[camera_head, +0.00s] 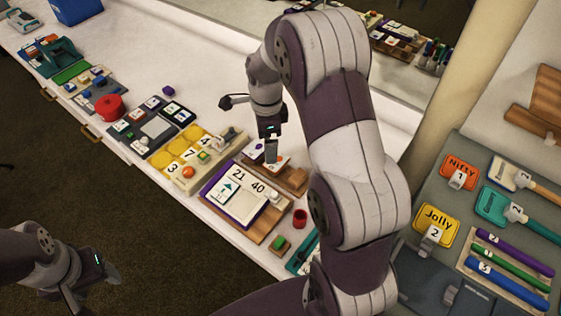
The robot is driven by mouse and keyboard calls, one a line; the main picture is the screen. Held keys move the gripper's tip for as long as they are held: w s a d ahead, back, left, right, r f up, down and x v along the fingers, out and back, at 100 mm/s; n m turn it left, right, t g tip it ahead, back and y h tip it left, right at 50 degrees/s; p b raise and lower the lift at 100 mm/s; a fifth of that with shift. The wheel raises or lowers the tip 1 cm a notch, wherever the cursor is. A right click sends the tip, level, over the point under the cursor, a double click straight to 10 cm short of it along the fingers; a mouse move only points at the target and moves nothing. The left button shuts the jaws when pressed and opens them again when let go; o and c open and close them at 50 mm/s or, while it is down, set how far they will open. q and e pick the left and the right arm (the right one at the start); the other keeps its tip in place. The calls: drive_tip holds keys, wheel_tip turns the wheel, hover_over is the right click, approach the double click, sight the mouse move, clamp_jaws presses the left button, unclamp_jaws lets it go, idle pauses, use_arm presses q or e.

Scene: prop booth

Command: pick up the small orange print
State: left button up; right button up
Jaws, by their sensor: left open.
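A small white piece with an orange mark (281,162), which may be the small orange print, lies on a wooden tray (293,182) in the middle of the white table. My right gripper (271,157) points down right beside it and hides part of it. I cannot tell whether they touch, or whether the jaws are apart. My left gripper (98,287) is at the lower left, open and empty, above the dark floor and far from the tray.
A board with number cards (228,192) and a red cup (300,218) stand close to the tray. Several other sets and a red pot (109,107) line the table. Tool boards (440,150) are at the right.

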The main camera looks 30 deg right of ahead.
drive_tip(key=w+d+f+m, duration=0.1)
drive_tip(key=f+m, duration=0.1)
drive_tip(key=m, duration=0.1)
drive_tip(key=w+d+f+m, duration=0.1)
drive_tip(key=d+f+m, duration=0.1)
drive_tip(key=f+m, duration=0.1)
drive_tip(key=w+d+f+m, duration=0.1)
drive_tip(key=f+m, duration=0.2)
drive_tip(key=shift+w+d+f+p, duration=0.25)
drive_tip(key=shift+w+d+p, duration=0.05)
drive_tip(key=shift+w+p, duration=0.1)
wheel_tip(320, 180, down, 6)
drive_tip(key=shift+r+p, duration=0.1)
drive_tip(key=shift+p, duration=0.6)
use_arm(q)
drive_tip(key=shift+s+d+r, duration=0.1)
drive_tip(key=shift+s+r, duration=0.1)
drive_tip(key=shift+r, duration=0.9)
drive_tip(key=shift+f, duration=0.15)
use_arm(e)
drive_tip(key=shift+f, duration=0.3)
drive_tip(key=c, duration=1)
